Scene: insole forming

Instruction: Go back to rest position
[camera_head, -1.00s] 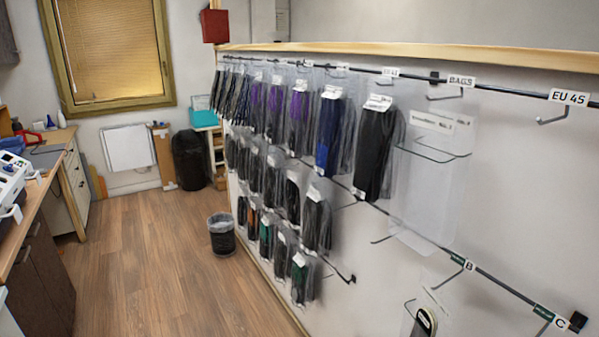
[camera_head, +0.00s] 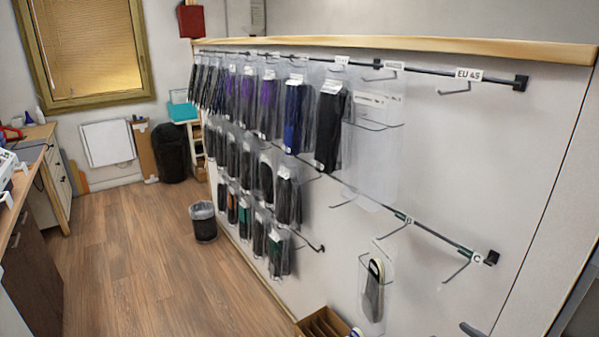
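Neither of my grippers shows clearly in the head view. A small dark grey shape (camera_head: 472,329) at the bottom edge, right of centre, is too cut off to identify. A wall rack holds several rows of bagged insoles (camera_head: 330,125), mostly black, with some purple and blue. An empty clear bag (camera_head: 375,150) hangs right of them. A bag with a dark insole (camera_head: 374,290) hangs alone at the lower right.
A wooden compartment box (camera_head: 322,325) stands at the bottom, below the rack. A small bin (camera_head: 203,222) and a black bin (camera_head: 170,153) stand on the wood floor (camera_head: 130,250). A counter (camera_head: 30,215) runs along the left. The floor between is clear.

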